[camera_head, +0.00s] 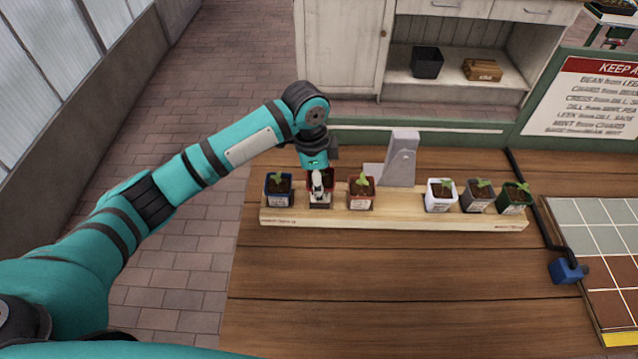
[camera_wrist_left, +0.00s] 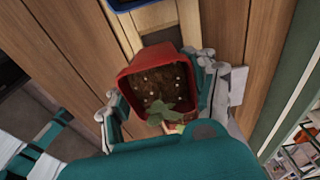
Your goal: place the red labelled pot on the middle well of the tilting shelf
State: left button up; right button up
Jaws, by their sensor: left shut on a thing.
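My left gripper (camera_head: 320,182) is shut on a red pot (camera_head: 311,188) at the left part of the tilting shelf (camera_head: 400,218). In the left wrist view the red pot (camera_wrist_left: 136,76) sits between the fingers (camera_wrist_left: 165,95), with brown soil and a green seedling in it. A white finger covers much of its front in the head view, so its label is hard to make out. I cannot tell if its base touches the shelf. The shelf's middle, in front of the grey upright (camera_head: 402,160), holds no pot. My right gripper is not in view.
A blue pot (camera_head: 279,190) stands left of the held pot and a terracotta pot (camera_head: 361,193) close on its right. White (camera_head: 440,195), grey (camera_head: 478,196) and green (camera_head: 514,199) pots stand on the right half. The table front (camera_head: 400,290) is clear.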

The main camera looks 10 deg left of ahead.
pick_arm(q)
jog(key=shift+w+a, duration=0.1)
jog(key=shift+w, duration=0.35)
jog(key=shift+f, duration=0.1)
notch_tip(320, 180, down, 2)
jog(key=shift+a+f+p, duration=0.1)
jog(key=shift+p, duration=0.5)
jog(key=shift+f, duration=0.55)
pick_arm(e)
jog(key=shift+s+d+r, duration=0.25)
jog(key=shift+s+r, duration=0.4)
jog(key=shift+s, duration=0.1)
